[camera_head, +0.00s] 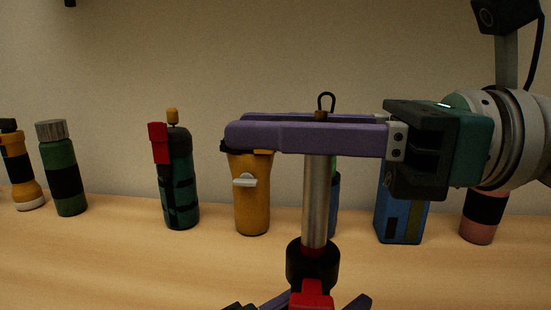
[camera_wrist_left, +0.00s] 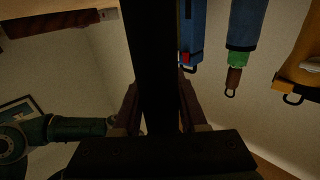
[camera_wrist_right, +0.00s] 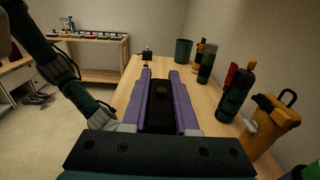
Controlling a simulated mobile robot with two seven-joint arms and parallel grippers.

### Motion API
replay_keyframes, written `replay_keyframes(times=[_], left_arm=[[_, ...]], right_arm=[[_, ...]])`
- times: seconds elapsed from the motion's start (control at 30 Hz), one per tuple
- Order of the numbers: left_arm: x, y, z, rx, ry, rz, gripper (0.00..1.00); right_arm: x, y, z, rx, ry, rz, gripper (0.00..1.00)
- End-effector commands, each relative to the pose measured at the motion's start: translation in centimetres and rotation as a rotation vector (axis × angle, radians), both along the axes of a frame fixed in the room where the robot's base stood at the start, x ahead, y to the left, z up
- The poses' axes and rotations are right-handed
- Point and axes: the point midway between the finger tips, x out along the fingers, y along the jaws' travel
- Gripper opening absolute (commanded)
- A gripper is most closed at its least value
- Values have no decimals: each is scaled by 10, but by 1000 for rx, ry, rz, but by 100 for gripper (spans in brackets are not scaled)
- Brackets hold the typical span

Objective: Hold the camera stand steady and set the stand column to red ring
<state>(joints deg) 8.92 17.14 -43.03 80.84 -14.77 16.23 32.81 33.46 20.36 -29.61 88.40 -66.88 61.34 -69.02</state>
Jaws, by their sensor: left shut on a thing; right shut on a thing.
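The camera stand's silver column (camera_head: 315,200) stands upright in the middle of the head view, with a black collar (camera_head: 313,262) around its lower part and a red part (camera_head: 312,290) just below that. Whether the red part is the red ring I cannot tell.
Behind the stand, several items line the wooden shelf (camera_head: 110,245): a green bottle (camera_head: 62,165), a teal bottle with red clip (camera_head: 178,185), an orange bottle (camera_head: 252,195), a blue box (camera_head: 402,215) and a pink item (camera_head: 482,218). A wall rises behind them.

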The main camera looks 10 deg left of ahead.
Motion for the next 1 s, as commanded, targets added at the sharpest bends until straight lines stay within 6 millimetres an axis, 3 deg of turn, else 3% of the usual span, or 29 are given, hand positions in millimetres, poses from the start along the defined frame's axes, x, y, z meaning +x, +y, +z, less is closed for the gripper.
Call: replay_keyframes(times=[0.13, 0.17, 0.4, 0.77, 1.0], left_arm=[[0, 1, -1, 2, 2, 1, 0], [0, 1, -1, 2, 3, 1, 0], [0, 0, -1, 2, 3, 1, 0], [0, 0, -1, 2, 3, 1, 0], [0, 0, -1, 2, 3, 1, 0]], right_arm=[[0, 0, 1, 1, -1, -2, 0], [0, 0, 1, 1, -1, -2, 29], [0, 0, 0, 1, -1, -1, 56], [0, -7, -1, -1, 1, -2, 57], [-1, -54, -1, -4, 1, -6, 57]])
